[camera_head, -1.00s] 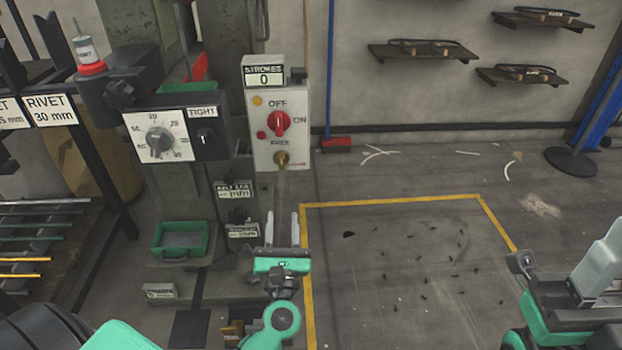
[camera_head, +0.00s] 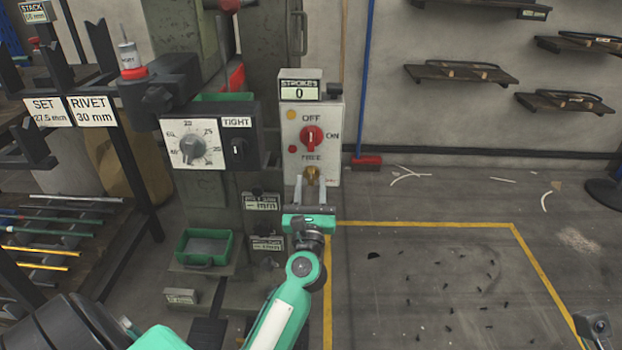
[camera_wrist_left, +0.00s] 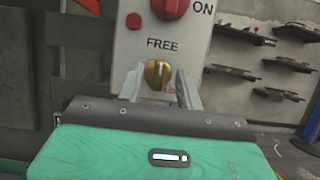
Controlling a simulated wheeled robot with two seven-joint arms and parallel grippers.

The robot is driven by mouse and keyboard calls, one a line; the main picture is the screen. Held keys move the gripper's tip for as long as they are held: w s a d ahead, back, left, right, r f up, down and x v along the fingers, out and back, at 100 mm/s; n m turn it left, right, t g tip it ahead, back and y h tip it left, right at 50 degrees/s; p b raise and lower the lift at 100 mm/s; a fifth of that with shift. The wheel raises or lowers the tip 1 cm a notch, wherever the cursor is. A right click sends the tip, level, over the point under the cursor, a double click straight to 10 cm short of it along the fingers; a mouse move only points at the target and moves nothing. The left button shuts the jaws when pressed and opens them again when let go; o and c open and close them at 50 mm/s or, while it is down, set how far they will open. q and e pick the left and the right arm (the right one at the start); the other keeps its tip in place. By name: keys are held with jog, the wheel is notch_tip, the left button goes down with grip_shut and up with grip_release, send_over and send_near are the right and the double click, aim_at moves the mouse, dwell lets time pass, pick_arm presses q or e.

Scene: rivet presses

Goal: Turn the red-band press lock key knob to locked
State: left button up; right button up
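The red-band press has a white control box (camera_head: 328,158) with a brass lock key knob (camera_head: 311,174) low on it, under the word FREE. The knob shows clearly in the left wrist view (camera_wrist_left: 158,75). My left gripper (camera_head: 311,187) is open, its two fingers pointing at the box. In the left wrist view the fingers (camera_wrist_left: 160,87) stand on either side of the knob; whether they touch it I cannot tell. A red rotary switch (camera_head: 311,138) marked OFF and ON sits above. My right gripper is not clearly in view; a piece of that arm shows at bottom right.
A strokes counter (camera_head: 300,90) reading 0 tops the box. A dial panel (camera_head: 212,137) and a green tray (camera_head: 204,247) are to the left. Wall shelves (camera_head: 462,73) hang at the right.

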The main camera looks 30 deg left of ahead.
aim_at(311, 177)
pick_arm(q)
jog(key=shift+x, duration=1)
grip_shut()
